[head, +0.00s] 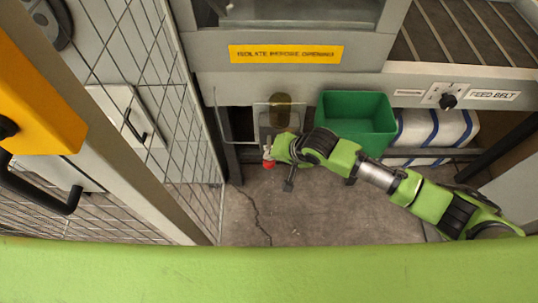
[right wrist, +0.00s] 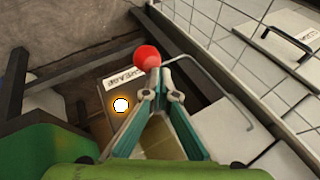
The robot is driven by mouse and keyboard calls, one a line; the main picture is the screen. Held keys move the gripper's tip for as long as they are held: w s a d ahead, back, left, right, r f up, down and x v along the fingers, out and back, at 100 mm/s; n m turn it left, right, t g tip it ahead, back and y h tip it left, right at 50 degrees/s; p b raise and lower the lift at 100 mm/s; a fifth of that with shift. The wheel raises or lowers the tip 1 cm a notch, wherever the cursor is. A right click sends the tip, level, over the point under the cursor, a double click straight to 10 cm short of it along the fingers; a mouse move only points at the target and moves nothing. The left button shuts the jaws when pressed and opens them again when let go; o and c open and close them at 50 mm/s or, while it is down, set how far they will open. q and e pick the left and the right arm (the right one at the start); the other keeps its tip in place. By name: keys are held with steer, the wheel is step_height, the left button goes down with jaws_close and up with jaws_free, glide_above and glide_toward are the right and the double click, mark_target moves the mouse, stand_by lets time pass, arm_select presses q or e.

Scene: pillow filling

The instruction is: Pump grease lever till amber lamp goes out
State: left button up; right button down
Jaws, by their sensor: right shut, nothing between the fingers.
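The grease lever's red ball knob (right wrist: 147,57) shows in the right wrist view just beyond my fingertips, and in the head view (head: 268,163) low beside the grease unit. My right gripper (right wrist: 160,80) is shut and empty, its tips right at the knob; I cannot tell whether they touch it. It also shows in the head view (head: 267,151). The amber lamp (right wrist: 121,105) is lit, with a white centre and orange glow. A label reading GREASE (right wrist: 124,79) is behind it. The brown grease reservoir (head: 280,108) stands behind my gripper. My left gripper is not in view.
A green bin (head: 356,119) stands right of the grease unit. A bent metal rod (right wrist: 222,86) runs close beside the knob in the right wrist view. Mesh fencing (head: 130,50) stands at left. Cracked concrete floor (head: 285,220) is clear below.

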mark_target(271, 163)
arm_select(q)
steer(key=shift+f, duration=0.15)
arm_select(e)
steer(key=shift+s+f, duration=0.15)
steer(key=shift+f, duration=0.35)
arm_select(q)
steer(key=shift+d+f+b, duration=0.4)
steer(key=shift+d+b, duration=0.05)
steer(key=shift+b, duration=0.05)
arm_select(e)
steer(key=shift+s+f, duration=0.15)
steer(key=shift+f, duration=0.4)
steer(key=shift+s+f, duration=0.15)
steer(key=shift+f, duration=0.4)
stand_by(0.4)
stand_by(0.5)
